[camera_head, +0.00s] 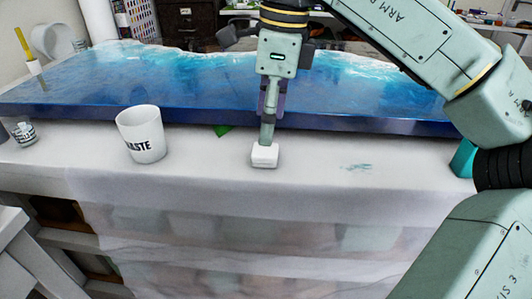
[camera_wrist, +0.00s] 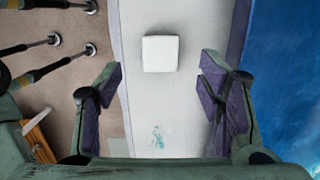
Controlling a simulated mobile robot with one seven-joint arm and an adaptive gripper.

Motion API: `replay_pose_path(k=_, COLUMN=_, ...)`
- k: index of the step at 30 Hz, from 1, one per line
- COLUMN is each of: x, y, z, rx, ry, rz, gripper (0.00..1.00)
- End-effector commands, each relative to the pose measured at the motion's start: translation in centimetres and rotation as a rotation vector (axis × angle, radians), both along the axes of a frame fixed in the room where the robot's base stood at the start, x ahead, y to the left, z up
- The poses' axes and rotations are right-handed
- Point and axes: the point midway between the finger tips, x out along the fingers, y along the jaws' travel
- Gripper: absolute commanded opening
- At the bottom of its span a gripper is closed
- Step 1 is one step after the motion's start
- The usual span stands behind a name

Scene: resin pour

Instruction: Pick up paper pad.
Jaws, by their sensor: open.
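The paper pad appears to be the small white square block (camera_head: 264,156), lying on the white-covered table in front of the blue resin slab. In the wrist view the white block (camera_wrist: 160,53) lies beyond my fingertips, roughly centred between them. My gripper (camera_wrist: 160,72) is open and empty, with a finger on either side of the block's line and clear of it. In the head view my gripper (camera_head: 268,135) hangs over the block and hides part of its back. How far above the block the fingertips are, I cannot tell.
A white cup marked "WASTE" (camera_head: 141,134) stands to the left. A large blue resin slab (camera_head: 120,88) fills the table behind. A small jar (camera_head: 24,133) is at far left and a teal object (camera_head: 463,158) at right. The table's front edge is close to the block.

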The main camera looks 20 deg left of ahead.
Motion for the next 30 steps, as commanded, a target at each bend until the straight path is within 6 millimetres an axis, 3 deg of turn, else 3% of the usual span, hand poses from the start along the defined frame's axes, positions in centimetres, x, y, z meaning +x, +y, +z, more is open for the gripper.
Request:
replay_pose_path(k=5, x=-0.1, y=0.1, z=-1.3, rx=0.001, ry=0.0, rz=0.001, gripper=0.62)
replay_pose_path(k=15, x=-0.2, y=0.4, z=-5.7, rx=0.002, ry=0.001, rz=0.001, gripper=0.62)
replay_pose_path(k=23, x=-0.2, y=0.5, z=-5.9, rx=0.003, ry=0.0, rz=0.001, gripper=0.62)
replay_pose_path(k=30, x=-0.2, y=0.5, z=-5.9, rx=0.003, ry=0.001, rz=0.001, gripper=0.46)
